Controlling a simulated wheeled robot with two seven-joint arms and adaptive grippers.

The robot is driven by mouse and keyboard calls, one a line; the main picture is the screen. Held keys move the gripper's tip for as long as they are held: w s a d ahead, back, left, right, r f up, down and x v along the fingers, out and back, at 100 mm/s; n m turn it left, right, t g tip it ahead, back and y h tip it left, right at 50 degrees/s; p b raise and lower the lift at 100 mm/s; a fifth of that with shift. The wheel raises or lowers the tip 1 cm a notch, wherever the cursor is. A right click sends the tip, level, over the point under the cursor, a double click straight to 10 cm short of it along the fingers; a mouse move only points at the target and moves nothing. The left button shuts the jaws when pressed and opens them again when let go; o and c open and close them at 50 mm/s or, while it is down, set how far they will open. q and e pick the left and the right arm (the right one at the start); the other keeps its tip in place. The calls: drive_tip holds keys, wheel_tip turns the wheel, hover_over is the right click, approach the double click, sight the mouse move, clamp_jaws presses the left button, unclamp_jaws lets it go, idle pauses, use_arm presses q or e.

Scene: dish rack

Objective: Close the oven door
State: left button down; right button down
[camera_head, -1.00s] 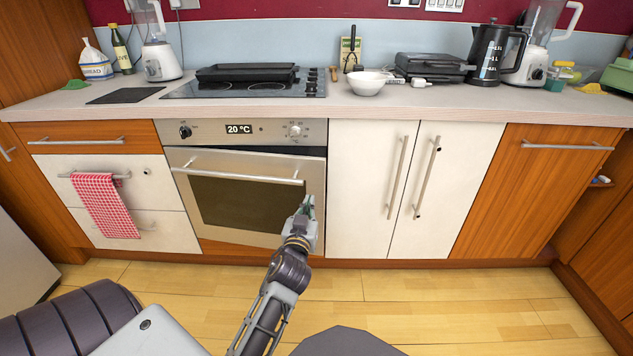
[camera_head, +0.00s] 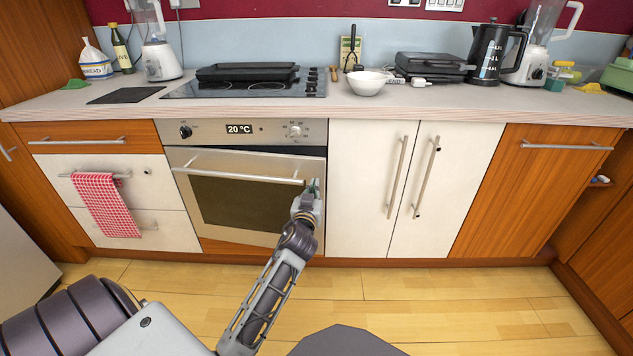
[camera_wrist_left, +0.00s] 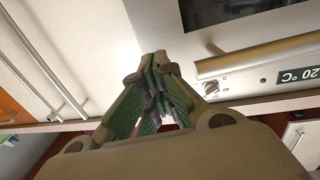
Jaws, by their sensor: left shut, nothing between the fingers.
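The oven door (camera_head: 225,231) is silver with a dark window and a long bar handle (camera_head: 240,177). It stands slightly ajar, leaning out at the top, with a dark gap below the control panel (camera_head: 245,132). My left gripper (camera_head: 314,184) is shut and empty, at the door's upper right corner near the handle's right end. I cannot tell whether it touches the door. In the left wrist view the closed green-padded fingers (camera_wrist_left: 158,90) point toward the pale door front (camera_wrist_left: 200,25). My right gripper is not in view.
White cupboard doors (camera_head: 370,215) with vertical handles stand right of the oven. A red checked towel (camera_head: 106,205) hangs on the left drawer. The counter (camera_head: 420,97) above holds a white bowl (camera_head: 366,86) and a kettle (camera_head: 489,55). The wooden floor (camera_head: 430,300) in front is clear.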

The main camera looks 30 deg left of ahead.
sight(318, 176)
use_arm(q)
drive_tip(key=shift+x, duration=2.4)
drive_tip(key=shift+w, duration=0.1)
drive_tip(key=x, duration=0.7)
drive_tip(key=shift+w+a+b, duration=0.25)
drive_tip(key=shift+a+b, duration=0.05)
drive_tip(key=shift+a, duration=0.05)
